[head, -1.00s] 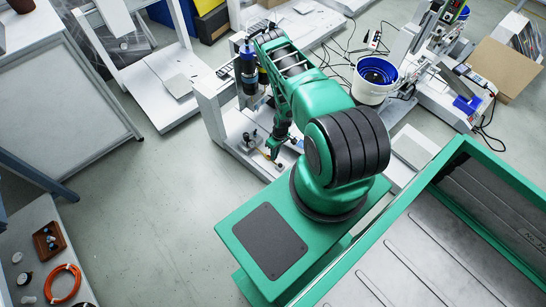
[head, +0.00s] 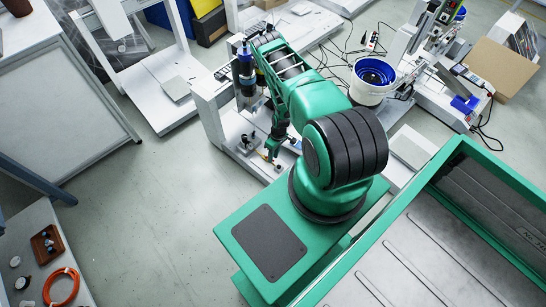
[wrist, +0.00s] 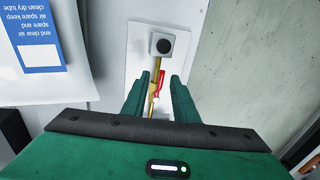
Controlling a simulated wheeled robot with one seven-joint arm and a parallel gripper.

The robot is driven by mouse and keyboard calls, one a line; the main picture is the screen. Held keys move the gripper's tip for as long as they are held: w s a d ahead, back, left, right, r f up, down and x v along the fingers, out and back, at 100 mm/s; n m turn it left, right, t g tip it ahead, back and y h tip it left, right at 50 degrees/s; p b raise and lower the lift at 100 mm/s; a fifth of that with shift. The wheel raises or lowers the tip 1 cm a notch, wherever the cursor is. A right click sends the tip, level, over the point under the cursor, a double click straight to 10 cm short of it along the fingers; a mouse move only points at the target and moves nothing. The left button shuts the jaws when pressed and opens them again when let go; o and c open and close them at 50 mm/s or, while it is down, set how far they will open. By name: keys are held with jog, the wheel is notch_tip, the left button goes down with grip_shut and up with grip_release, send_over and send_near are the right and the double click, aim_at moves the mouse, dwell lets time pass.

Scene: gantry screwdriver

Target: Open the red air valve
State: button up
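The red air valve handle (wrist: 161,83) shows in the wrist view on a brass fitting (wrist: 155,98), below a grey block with a round black knob (wrist: 163,45) on a white plate. My gripper (wrist: 158,82) is open, with one green finger on each side of the red handle and a visible gap to both. In the head view my gripper (head: 270,154) is low over the white base of the gantry station, and the valve there is too small to make out clearly.
A white and blue bucket (head: 372,78) stands behind my arm. A blue and white label (wrist: 35,35) is at the upper left of the wrist view. A green-framed cart (head: 450,180) is at the right. Bare floor (head: 150,200) lies to the left.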

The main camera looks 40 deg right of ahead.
notch_tip(320, 180, up, 10)
jog(key=d, duration=0.2)
jog(key=shift+w+r, duration=0.2)
jog(key=shift+r, duration=0.05)
dwell(0.6)
